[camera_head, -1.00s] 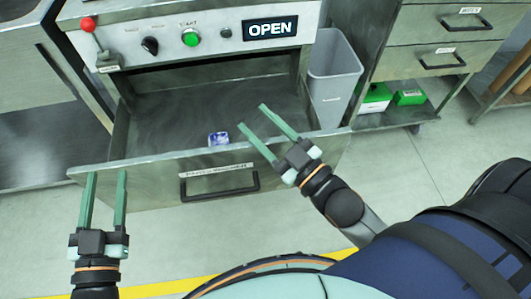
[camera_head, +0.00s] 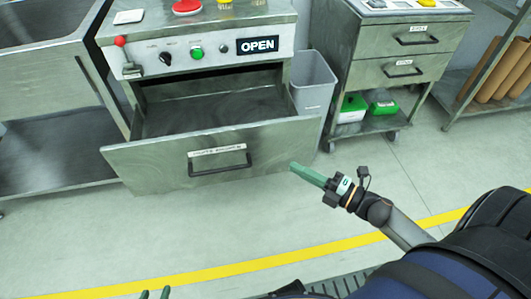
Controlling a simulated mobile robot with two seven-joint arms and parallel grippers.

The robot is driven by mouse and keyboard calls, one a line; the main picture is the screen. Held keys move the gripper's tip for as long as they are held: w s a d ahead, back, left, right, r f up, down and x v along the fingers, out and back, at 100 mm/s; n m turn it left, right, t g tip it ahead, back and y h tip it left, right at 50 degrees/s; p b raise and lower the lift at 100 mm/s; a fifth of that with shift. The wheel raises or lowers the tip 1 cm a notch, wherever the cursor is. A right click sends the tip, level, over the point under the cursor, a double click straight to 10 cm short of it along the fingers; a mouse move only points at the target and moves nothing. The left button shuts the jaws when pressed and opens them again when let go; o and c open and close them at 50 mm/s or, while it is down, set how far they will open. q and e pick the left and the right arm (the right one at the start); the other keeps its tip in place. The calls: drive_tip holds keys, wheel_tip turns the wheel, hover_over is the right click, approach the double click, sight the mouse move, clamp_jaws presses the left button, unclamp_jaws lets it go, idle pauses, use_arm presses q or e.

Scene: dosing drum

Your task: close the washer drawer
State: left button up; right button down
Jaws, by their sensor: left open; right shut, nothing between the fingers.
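The washer drawer (camera_head: 140,168) is pulled out from the steel machine, and its display reads OPEN. The drawer front has a black bar handle (camera_head: 220,165) under a label. The visible part of the drawer's inside is bare; its near floor is hidden behind the front panel. My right gripper (camera_head: 293,167) is shut and empty, to the right of the drawer front and apart from the handle. My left gripper (camera_head: 155,294) is at the bottom edge of the picture, open, with only its fingertips showing; it is well apart from the drawer.
A grey bin (camera_head: 312,90) stands close to the right of the machine. A steel drawer cabinet (camera_head: 385,60) with green boxes below is further right. A sink bench (camera_head: 50,110) is at left. The floor before the drawer is clear, crossed by a yellow line.

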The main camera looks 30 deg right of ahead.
drive_tip(key=x, duration=0.4)
drive_tip(key=w+d+b+x, duration=0.1)
drive_tip(key=x, duration=0.3)
drive_tip(key=d+x, duration=0.1)
drive_tip(key=x, duration=0.3)
drive_tip(key=shift+w+d+f, duration=0.15)
drive_tip(key=shift+w+f, duration=0.15)
drive_tip(key=shift+w, duration=0.05)
use_arm(q)
drive_tip(key=shift+s+a+f, duration=0.15)
drive_tip(key=shift+s+f, duration=0.25)
drive_tip(key=shift+f, duration=0.3)
drive_tip(key=shift+r, duration=0.1)
drive_tip(key=shift+w, duration=0.1)
use_arm(e)
drive_tip(key=shift+w, duration=0.1)
